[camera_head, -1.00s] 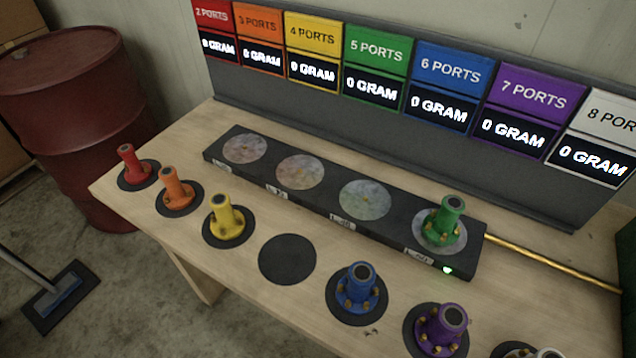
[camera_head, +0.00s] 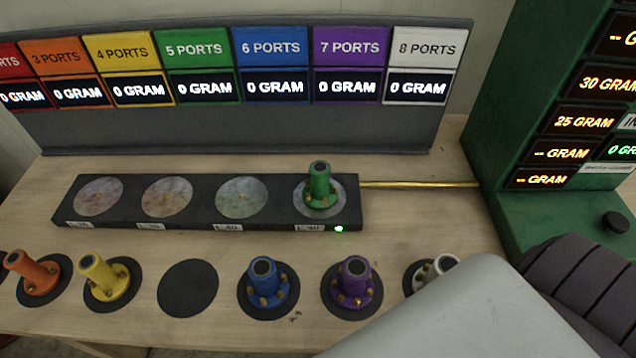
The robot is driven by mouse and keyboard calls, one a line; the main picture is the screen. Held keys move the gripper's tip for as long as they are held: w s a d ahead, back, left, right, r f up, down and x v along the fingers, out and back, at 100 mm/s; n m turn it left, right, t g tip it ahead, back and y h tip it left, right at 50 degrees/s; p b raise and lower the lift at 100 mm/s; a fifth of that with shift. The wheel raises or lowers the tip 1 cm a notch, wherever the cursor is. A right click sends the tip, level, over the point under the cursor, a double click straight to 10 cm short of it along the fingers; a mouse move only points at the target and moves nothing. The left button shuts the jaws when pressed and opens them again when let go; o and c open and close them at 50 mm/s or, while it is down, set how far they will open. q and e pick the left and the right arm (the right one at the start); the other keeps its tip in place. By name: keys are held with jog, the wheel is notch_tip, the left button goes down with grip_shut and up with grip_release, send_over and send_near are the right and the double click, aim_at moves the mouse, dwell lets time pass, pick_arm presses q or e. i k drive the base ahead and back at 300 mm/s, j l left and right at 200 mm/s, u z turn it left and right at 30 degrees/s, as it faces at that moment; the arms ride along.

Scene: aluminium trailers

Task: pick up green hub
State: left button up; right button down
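The green hub (camera_head: 320,187) stands upright on the rightmost round pad of the long black box (camera_head: 270,217) on the wooden table. A green light glows on the box's front just below it. Neither of my grippers shows in the head view. Part of my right arm (camera_head: 450,315) covers the lower right corner, well apart from the green hub.
A row of hubs stands in front: orange (camera_head: 38,276), yellow (camera_head: 102,279), blue (camera_head: 264,283), purple (camera_head: 352,284) and a partly covered white one (camera_head: 437,268). One black pad (camera_head: 188,289) is empty. A green display cabinet (camera_head: 540,110) stands at right. A brass rod (camera_head: 420,185) joins the box.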

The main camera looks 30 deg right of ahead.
aim_at(319, 193)
jog(key=j+z, duration=0.1)
jog(key=j, duration=0.3)
jog(key=k+j+z, duration=0.1)
jog(key=j, duration=0.3)
jog(key=k+j+z, duration=0.15)
jog(key=j, duration=0.25)
jog(key=k+j+z, duration=0.1)
jog(key=j, duration=0.3)
jog(key=k+j+z, duration=0.1)
jog(key=j, duration=0.3)
